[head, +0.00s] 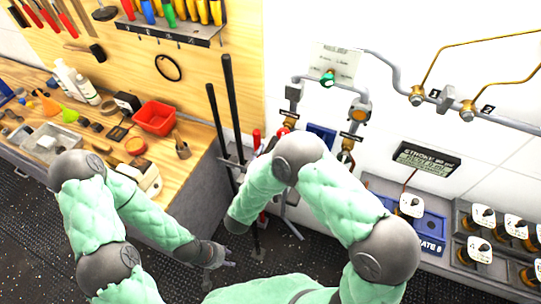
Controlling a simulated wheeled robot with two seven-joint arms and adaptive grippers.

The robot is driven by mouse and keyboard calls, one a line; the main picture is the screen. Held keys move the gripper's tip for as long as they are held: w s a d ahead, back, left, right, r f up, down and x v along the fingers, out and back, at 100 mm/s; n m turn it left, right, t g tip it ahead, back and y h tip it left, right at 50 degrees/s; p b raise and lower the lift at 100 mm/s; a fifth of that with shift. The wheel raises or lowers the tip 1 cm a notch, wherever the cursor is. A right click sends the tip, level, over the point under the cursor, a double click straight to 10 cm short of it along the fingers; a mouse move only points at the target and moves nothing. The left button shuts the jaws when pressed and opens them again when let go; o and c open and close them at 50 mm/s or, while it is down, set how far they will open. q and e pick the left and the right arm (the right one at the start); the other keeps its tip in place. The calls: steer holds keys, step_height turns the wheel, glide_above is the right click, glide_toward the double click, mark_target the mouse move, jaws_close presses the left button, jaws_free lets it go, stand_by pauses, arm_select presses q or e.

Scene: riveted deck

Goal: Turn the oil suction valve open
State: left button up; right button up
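Pipework with small valves runs along the white wall right of centre. A green knob (327,80) sits below a paper label, and a red handle (283,131) shows on the left branch just above my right arm's elbow. A brass fitting with an orange part (361,114) is on the right branch. The small tags are too small to read, so I cannot tell which is the oil suction valve. My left gripper (229,257) is low over the dark floor, apart from the pipes, with its fingers apart and empty.
A wooden workbench (205,140) with a red bin (154,117) and bottles stands at left under a tool board. Black rods (231,105) stand between bench and pipes. A blue panel (412,222) and gauges are at right. Dark floor is open at lower left.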

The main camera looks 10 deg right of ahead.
steer(key=w+d+m+b, duration=0.2)
steer(key=w+m+b, duration=0.1)
steer(key=m, duration=0.5)
steer(key=w+d+m+b, duration=0.2)
steer(key=w+m+b, duration=0.1)
steer(key=m, duration=0.5)
steer(key=w+d+m+b, duration=0.3)
steer(key=m+b, duration=0.2)
steer(key=m, duration=0.2)
steer(key=shift+w+f+m, duration=0.15)
steer(key=shift+w+m, duration=0.1)
steer(key=shift+m, duration=0.15)
